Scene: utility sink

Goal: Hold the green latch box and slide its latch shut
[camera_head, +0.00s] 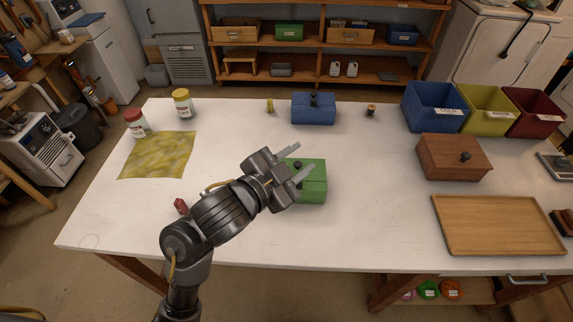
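The green latch box (316,185) stands on the white table near the middle. A dark round knob (298,166) shows on its upper part, close to my gripper. My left gripper (297,161) reaches in from the left, its two pale fingers apart, at the box's left side and over its upper left part. I see nothing between the fingers that is clearly gripped, and I cannot tell whether they touch the box. My gripper hides the box's left side. The latch's position is not clear. My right gripper is not in view.
A blue box (314,110) with a dark knob stands behind. A brown wooden box (455,158), a wooden tray (498,226) and open bins (436,108) are at the right. A yellow cloth (158,155), jars (183,104) and a small red object (181,206) are at the left.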

